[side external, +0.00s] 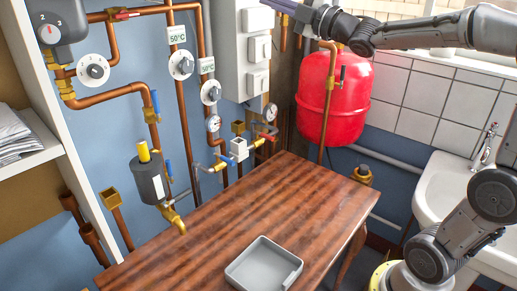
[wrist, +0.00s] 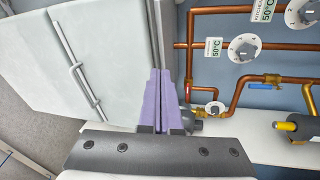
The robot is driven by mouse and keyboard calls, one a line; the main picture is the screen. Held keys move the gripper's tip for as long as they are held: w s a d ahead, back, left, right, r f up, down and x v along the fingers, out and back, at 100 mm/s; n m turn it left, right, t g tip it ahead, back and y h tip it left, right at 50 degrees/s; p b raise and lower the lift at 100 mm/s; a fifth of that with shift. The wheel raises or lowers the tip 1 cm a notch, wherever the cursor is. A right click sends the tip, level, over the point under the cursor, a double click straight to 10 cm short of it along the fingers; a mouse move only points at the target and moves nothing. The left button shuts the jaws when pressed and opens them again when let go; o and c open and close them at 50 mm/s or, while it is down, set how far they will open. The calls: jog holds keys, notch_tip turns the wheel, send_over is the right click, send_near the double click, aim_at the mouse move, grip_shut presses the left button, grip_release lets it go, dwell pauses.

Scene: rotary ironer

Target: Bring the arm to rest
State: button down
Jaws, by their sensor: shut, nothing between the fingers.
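My gripper (side external: 281,6) is at the top edge of the side external view, high above the table and in front of the white wall box. In the wrist view its two purple fingers (wrist: 158,88) lie together, shut, with nothing between them. My arm reaches in from the right at the top of the side external view. I cannot tell how far the fingertips are from the white box.
The white wall box (side external: 243,45) and copper pipes with dials (side external: 181,65) line the wall. A red tank (side external: 333,97) hangs below my arm. A grey tray (side external: 263,267) sits on the wooden table (side external: 225,215), otherwise clear. A white sink (side external: 437,190) stands right.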

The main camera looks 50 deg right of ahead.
jog(key=s+a+f+m+g+h, duration=0.1)
jog(key=s+a+f+m+g, duration=0.3)
jog(key=s+f, duration=1)
jog(key=s+a+f+m+g, duration=0.4)
jog(key=s+f+m+g, duration=0.7)
jog(key=s+f+m, duration=0.2)
notch_tip(320, 180, down, 3)
jog(key=shift+s+f+h, duration=0.1)
jog(key=shift+s+h, duration=0.3)
jog(key=shift+s, duration=0.85)
